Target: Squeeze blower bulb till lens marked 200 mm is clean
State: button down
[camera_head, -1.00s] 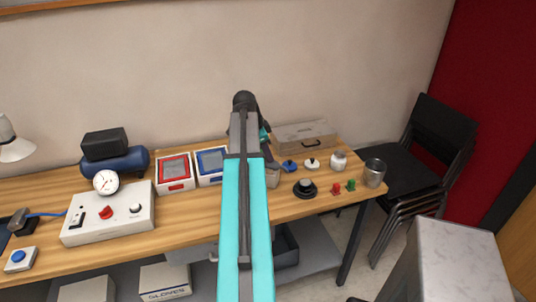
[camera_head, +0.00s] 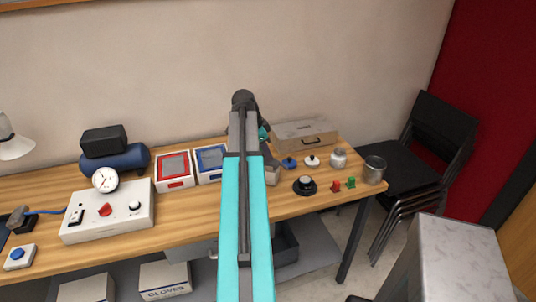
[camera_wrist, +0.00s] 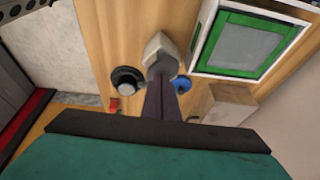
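My gripper (camera_wrist: 160,78) points down over the table in the wrist view, its two dark fingers close together. A pale grey blocky piece (camera_wrist: 160,48) shows at their tips; I cannot tell whether it is held or part of the fingers. In the head view my arm hides the fingers. A black round piece with a grey top (camera_head: 305,185) lies on the table; it also shows left of the fingers in the wrist view (camera_wrist: 127,80). No 200 mm mark is readable, and I cannot pick out the blower bulb or the lens with certainty.
A green-framed box (camera_wrist: 245,42) stands right of the fingers, and a brown block (camera_wrist: 228,105) near it. A blue knobbed piece (camera_wrist: 182,85) is close behind the fingers.

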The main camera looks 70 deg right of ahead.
aim_at(267, 164)
jog(key=r, duration=0.1)
jog(key=r+p, duration=0.1)
jog(key=r, duration=0.1)
jog(key=shift+a, duration=0.25)
jog(key=b+v, duration=0.2)
jog(key=v, duration=0.8)
jog(key=shift+b, duration=0.35)
jog(key=shift+s+d, duration=0.1)
jog(key=shift+s, duration=0.05)
jog(key=w+g+b, duration=0.1)
jog(key=w+g+h+b, duration=0.1)
jog(key=g, duration=0.1)
jog(key=shift+w+d+r, duration=0.15)
jog(key=shift+w+d, duration=0.1)
dwell(0.6)
